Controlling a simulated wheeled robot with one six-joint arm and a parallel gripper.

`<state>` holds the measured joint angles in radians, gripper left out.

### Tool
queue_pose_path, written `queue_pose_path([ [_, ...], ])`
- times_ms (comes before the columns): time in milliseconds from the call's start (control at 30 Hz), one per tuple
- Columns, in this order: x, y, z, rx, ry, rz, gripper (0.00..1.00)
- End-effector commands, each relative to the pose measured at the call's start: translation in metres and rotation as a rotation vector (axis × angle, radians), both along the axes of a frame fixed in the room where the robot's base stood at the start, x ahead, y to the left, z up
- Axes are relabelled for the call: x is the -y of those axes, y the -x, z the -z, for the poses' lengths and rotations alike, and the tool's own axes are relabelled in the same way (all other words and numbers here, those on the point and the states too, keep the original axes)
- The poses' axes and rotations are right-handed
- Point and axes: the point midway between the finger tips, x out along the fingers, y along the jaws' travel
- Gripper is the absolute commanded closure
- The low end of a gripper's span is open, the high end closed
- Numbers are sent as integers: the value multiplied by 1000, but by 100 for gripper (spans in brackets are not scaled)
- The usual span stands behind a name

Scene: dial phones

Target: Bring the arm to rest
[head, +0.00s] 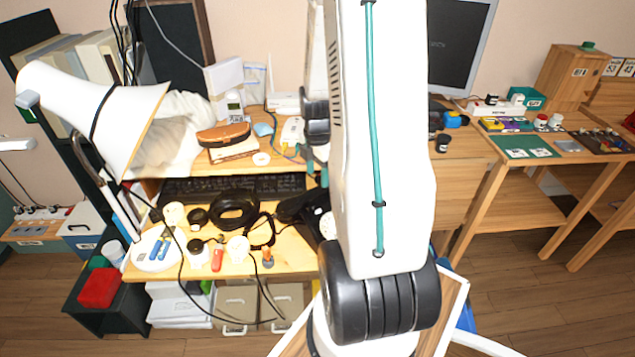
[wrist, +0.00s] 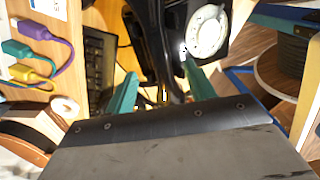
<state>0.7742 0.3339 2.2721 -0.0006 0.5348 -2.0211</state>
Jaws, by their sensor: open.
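My gripper (wrist: 158,88) shows in the wrist view with its two teal fingers spread apart. A black dial phone (wrist: 232,50) with a white dial (wrist: 207,31) is beyond the fingers, at the top. A long black part, perhaps its handset, runs into the gap between the fingers; I cannot tell whether either finger touches it. In the head view the black phone (head: 298,206) is partly hidden behind my white arm, on the desk's right part.
A wooden desk (head: 285,262) holds a black keyboard (head: 225,188), a black headband-like ring (head: 236,211) and several small items. A white lamp (head: 90,110) stands at left. A second table (head: 480,190) stands at right. Coloured plugs (wrist: 40,50) show in the wrist view. Wooden floor (head: 530,290) is clear at right.

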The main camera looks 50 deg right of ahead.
Motion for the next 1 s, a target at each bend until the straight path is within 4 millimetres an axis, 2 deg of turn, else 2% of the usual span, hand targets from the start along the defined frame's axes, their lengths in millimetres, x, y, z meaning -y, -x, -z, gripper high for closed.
queue_pose_path([
  [133, 0, 0, -6, 0, 0, 0, 46],
  [767, 0, 0, -6, -1, -1, 22, 46],
  [867, -3, 3, -6, -15, -12, 122, 46],
  [1000, -20, 21, -5, -94, -60, 405, 46],
])
